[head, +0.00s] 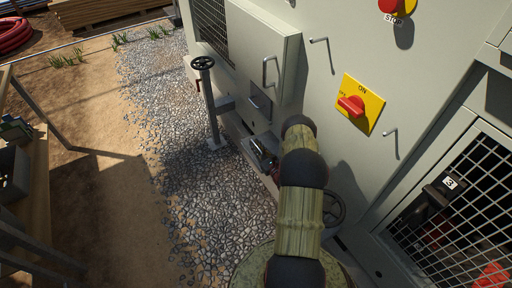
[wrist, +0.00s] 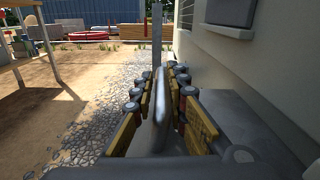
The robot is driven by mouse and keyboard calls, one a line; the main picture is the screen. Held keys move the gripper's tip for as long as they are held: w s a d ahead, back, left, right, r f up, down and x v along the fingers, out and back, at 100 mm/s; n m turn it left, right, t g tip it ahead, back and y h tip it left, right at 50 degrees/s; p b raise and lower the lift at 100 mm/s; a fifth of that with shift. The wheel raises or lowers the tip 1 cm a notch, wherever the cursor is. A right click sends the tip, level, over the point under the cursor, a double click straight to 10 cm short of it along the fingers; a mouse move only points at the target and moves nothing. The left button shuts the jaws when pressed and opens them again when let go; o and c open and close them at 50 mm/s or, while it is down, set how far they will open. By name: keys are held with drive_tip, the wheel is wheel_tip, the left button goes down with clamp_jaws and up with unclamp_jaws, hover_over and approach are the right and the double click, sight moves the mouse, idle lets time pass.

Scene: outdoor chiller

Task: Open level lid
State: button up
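A grey, thin, edge-on plate (wrist: 161,110), which may be the level lid, stands between the fingers of my gripper (wrist: 160,90) in the wrist view. The yellow-padded fingers are apart on either side of it, and I cannot make out firm contact. In the head view my gripper (head: 263,156) is low beside the chiller's wall, partly hidden by my arm. A small dark panel (head: 260,106) is on the wall just above it. Which part is the level lid is not clear in the head view.
A post with a black handwheel (head: 202,63) stands left of my gripper. A box with a handle (head: 268,72) juts from the wall above. A red switch on a yellow plate (head: 374,105) and small hooks are to the right. Gravel (head: 190,200) lies open to the left.

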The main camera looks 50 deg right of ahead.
drive_tip(key=shift+o, duration=1)
drive_tip(key=shift+d+f, duration=0.1)
drive_tip(key=shift+d, duration=0.05)
drive_tip(key=v, duration=1.2)
drive_tip(key=shift+c, duration=0.3)
